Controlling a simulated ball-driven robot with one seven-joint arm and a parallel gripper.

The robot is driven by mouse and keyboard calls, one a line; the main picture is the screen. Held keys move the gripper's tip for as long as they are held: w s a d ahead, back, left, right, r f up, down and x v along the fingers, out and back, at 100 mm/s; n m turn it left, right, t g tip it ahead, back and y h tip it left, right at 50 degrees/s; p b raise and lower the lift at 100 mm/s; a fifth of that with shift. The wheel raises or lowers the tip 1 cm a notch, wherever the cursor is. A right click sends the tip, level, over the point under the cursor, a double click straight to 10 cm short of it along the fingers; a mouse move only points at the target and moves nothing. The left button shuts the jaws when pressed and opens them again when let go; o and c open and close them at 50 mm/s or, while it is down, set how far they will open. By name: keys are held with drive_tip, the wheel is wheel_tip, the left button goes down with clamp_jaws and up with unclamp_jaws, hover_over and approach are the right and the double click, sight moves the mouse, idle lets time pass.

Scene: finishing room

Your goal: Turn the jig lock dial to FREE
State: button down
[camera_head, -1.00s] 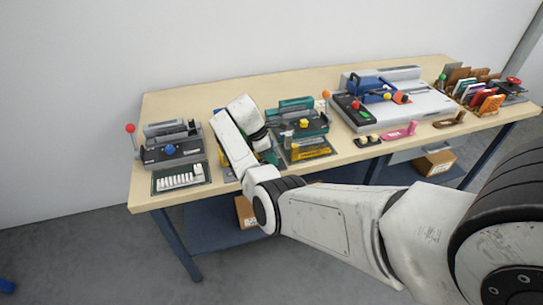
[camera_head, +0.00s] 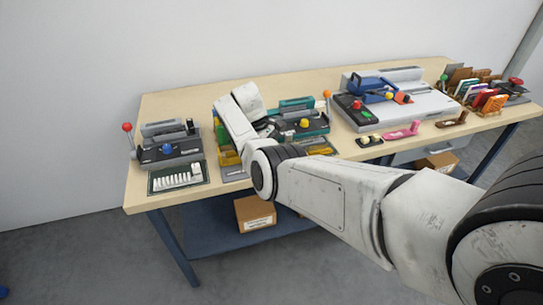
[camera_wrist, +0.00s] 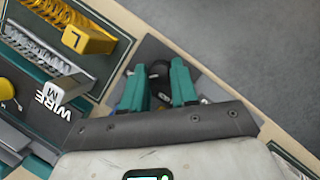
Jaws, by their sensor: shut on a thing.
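My gripper (camera_wrist: 159,78) shows in the wrist view as two teal fingers, shut on a dark round knob (camera_wrist: 158,69) between them. I take this knob for the jig lock dial. The knob sits over a grey plate (camera_wrist: 153,49) near the bench's edge. The fingers hide much of it, and I cannot read any marks or see where it points. In the head view my white arm hides the fingertips and the dial.
Left of the arm stands a grey machine (camera_head: 172,155) with a red-ball lever (camera_head: 127,127). A carton (camera_head: 255,213) sits below the bench.

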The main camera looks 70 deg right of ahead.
idle(0.4)
drive_tip(key=c, duration=0.9)
unclamp_jaws()
drive_tip(key=v, duration=1)
drive_tip(key=shift+r+b, duration=0.35)
drive_tip(key=shift+b, duration=0.1)
drive_tip(key=shift+w, duration=0.1)
drive_tip(key=shift+r, duration=0.1)
